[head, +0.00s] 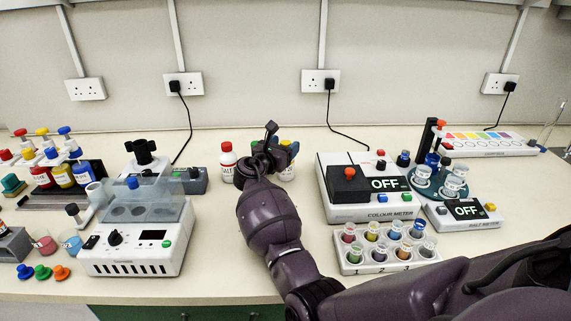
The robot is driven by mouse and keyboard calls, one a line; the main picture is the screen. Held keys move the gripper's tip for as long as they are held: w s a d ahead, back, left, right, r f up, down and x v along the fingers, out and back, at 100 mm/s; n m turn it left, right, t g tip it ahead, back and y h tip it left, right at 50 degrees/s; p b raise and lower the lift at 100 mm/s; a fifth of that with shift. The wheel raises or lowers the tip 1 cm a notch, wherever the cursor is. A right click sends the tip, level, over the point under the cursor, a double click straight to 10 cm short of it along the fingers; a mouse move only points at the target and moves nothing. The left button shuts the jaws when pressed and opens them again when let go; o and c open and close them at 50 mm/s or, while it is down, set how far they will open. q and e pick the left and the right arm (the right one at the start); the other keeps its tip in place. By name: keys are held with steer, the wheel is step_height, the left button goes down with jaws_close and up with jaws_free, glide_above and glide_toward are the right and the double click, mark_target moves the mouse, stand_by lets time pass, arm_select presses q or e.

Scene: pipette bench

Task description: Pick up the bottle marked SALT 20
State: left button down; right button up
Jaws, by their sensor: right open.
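A white bottle with a red cap (228,163) stands upright at the back of the bench, just left of my right gripper. Its label is too small to read for sure. A second bottle (288,173) stands just right of the gripper and is partly hidden by it; its label cannot be read either. My right gripper (268,143) is open between the two bottles, with its dark fingers pointing away from me. Whether it touches either bottle cannot be told. My left gripper is not in view.
A white machine with a clear cover (135,250) stands at the left. The colour meter (370,210), the salt meter (470,217) and a rack of vials (355,263) are right of my arm. Coloured bottles (62,175) stand far left.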

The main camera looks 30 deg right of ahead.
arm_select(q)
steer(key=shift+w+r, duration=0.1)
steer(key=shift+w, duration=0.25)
arm_select(e)
steer(key=shift+d, duration=0.15)
steer(key=c, duration=1.1)
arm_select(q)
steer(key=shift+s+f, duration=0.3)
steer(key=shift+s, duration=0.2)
arm_select(e)
jaws_close()
steer(key=shift+r, duration=0.1)
